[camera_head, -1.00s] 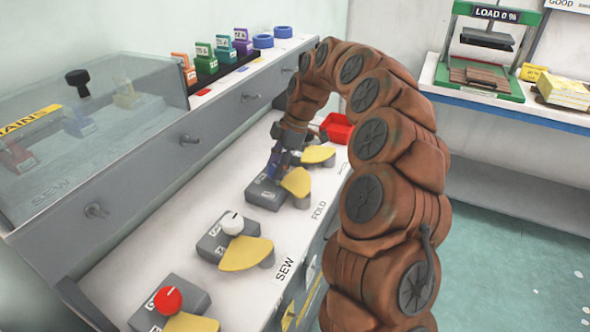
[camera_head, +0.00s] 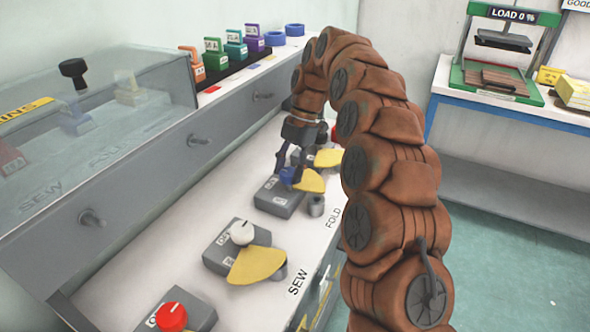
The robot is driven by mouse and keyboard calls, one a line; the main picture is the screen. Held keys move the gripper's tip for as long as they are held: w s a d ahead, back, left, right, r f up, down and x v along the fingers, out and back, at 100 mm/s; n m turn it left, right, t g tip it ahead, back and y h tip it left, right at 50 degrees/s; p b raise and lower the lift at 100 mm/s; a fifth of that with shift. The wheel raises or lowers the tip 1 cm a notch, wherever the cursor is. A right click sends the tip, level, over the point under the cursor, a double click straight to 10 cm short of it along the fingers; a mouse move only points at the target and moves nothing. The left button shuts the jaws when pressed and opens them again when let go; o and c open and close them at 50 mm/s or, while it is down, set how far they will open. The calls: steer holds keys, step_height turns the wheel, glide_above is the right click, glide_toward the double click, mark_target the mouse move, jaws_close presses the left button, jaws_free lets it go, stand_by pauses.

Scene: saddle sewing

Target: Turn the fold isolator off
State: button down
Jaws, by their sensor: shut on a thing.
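The fold isolator (camera_head: 279,197) is a grey box with white labels, a blue knob (camera_head: 291,177) on top and a yellow flap (camera_head: 309,181) at its right side. It sits on the white bench beside the printed word FOLD. My gripper (camera_head: 287,170) points down over the box, with its fingers shut on the blue knob. The fingers and knob are small here and partly hide each other, so the knob's exact angle cannot be told.
A grey isolator with a white knob (camera_head: 242,232) stands nearer, by the word SEW, and one with a red knob (camera_head: 171,316) nearer still. Another yellow flap (camera_head: 328,158) is beyond. A grey panel with pegs (camera_head: 200,140) runs along the left.

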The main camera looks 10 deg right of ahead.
steer(key=shift+f, duration=0.1)
steer(key=c, duration=0.5)
jaws_free()
steer(key=shift+d+r, duration=0.1)
steer(key=shift+r, duration=0.1)
